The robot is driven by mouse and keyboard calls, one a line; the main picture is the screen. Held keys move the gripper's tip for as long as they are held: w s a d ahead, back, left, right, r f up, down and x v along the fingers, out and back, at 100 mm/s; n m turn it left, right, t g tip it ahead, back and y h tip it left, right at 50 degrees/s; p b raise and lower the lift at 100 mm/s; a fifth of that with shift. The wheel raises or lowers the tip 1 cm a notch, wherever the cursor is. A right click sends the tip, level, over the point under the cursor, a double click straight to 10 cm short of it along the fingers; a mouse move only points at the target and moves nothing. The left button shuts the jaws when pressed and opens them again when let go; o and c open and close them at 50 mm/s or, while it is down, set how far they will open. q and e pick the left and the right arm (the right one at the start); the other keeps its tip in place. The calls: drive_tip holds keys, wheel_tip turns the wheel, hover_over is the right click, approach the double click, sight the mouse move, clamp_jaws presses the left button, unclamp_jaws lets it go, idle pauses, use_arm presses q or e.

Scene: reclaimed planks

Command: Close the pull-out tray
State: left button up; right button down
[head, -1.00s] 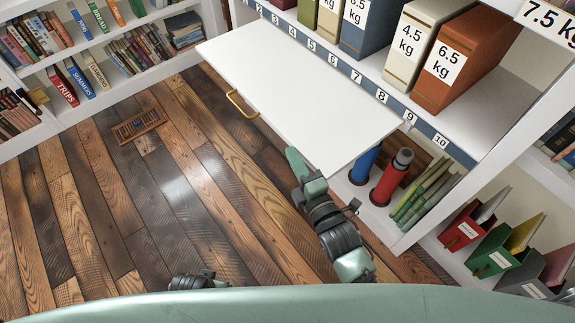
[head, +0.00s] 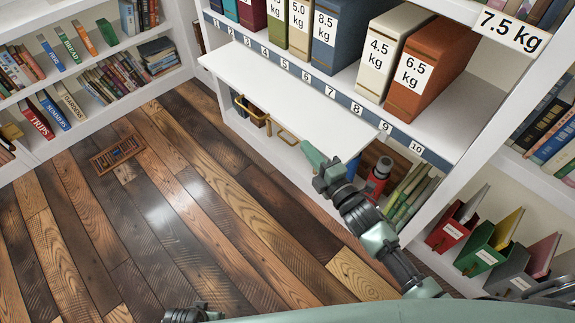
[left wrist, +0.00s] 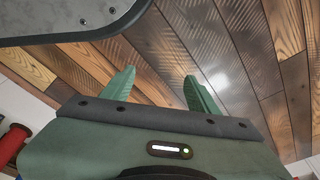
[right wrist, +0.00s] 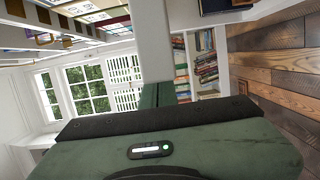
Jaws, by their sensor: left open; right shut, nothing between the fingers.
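The white pull-out tray (head: 290,98) sticks out partway from under the numbered shelf strip in the head view. A brass handle (head: 250,112) shows at its front edge. My right gripper (head: 308,150) is shut and empty, with its tips at the front edge of the tray toward the right end. I cannot tell whether they touch it. My left gripper (left wrist: 159,88) is open and empty over the plank floor in the left wrist view.
Labelled binders, such as the orange one (head: 432,70), stand on the shelf above the tray. A bookcase (head: 85,75) stands at left.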

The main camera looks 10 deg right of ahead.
sight(340, 126)
drive_tip(key=w+d, duration=0.2)
drive_tip(key=d, duration=0.1)
drive_tip(key=w+d+b, duration=0.1)
drive_tip(key=w+d, duration=0.1)
drive_tip(key=d, duration=0.1)
drive_tip(key=w+d+b, duration=0.1)
drive_tip(key=w+d, duration=0.1)
drive_tip(key=d, duration=0.1)
drive_tip(key=shift+w+d, duration=0.3)
drive_tip(key=shift+w, duration=0.1)
use_arm(q)
drive_tip(key=w+r, duration=0.3)
drive_tip(key=r, duration=0.4)
drive_tip(key=shift+d+t, duration=0.15)
drive_tip(key=shift+t, duration=0.15)
use_arm(e)
drive_tip(key=shift+w+d, duration=0.35)
drive_tip(key=shift+d, duration=0.1)
